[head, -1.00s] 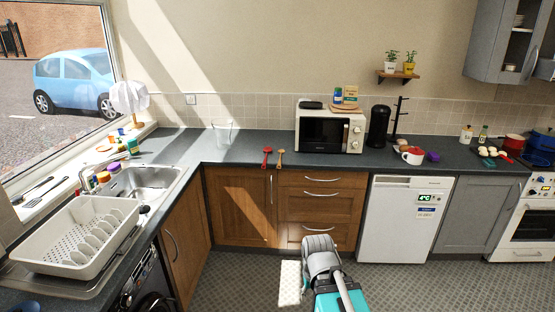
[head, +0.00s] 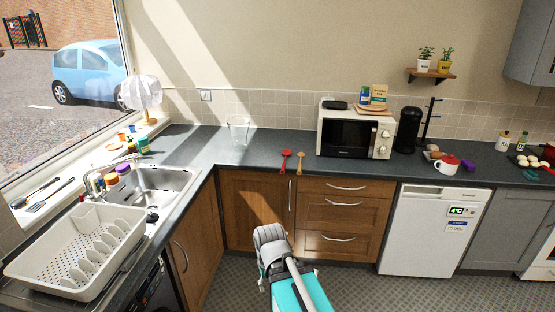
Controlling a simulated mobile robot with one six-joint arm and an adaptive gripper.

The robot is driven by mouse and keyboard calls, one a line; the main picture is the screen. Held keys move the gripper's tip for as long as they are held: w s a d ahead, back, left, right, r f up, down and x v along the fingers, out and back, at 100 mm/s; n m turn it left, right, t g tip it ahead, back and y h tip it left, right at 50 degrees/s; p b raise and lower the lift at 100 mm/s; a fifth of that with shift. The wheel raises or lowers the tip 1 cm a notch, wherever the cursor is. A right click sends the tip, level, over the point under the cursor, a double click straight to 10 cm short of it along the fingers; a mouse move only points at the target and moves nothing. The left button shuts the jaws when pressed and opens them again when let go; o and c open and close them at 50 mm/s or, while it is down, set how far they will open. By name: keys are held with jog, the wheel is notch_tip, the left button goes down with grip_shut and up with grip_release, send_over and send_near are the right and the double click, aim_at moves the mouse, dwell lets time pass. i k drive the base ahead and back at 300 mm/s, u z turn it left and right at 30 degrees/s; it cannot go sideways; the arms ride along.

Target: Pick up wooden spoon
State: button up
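The wooden spoon (head: 300,162) is a small light-brown spoon. It lies on the dark countertop (head: 255,160) near its front edge, left of the microwave, with its handle toward the edge. A red spoon (head: 285,160) lies just to its left, close beside it. My arm's grey and teal links show at the bottom centre, below the counter and in front of the wooden cabinets. No fingers of my gripper can be made out, so its opening is hidden.
A microwave (head: 354,135) stands right of the spoons, and a clear glass container (head: 238,132) to their left. The sink (head: 160,186) and white dish rack (head: 80,240) line the left counter. A coffee machine (head: 407,130) and red-lidded mug (head: 446,165) are farther right.

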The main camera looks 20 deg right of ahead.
aim_at(301, 154)
jog(key=u, duration=0.15)
jog(key=i, duration=0.9)
jog(key=z, duration=0.4)
jog(key=i, duration=1)
jog(key=z, duration=0.5)
jog(key=k, duration=0.95)
jog(key=z, duration=0.15)
jog(key=i, duration=0.3)
jog(key=z, duration=0.05)
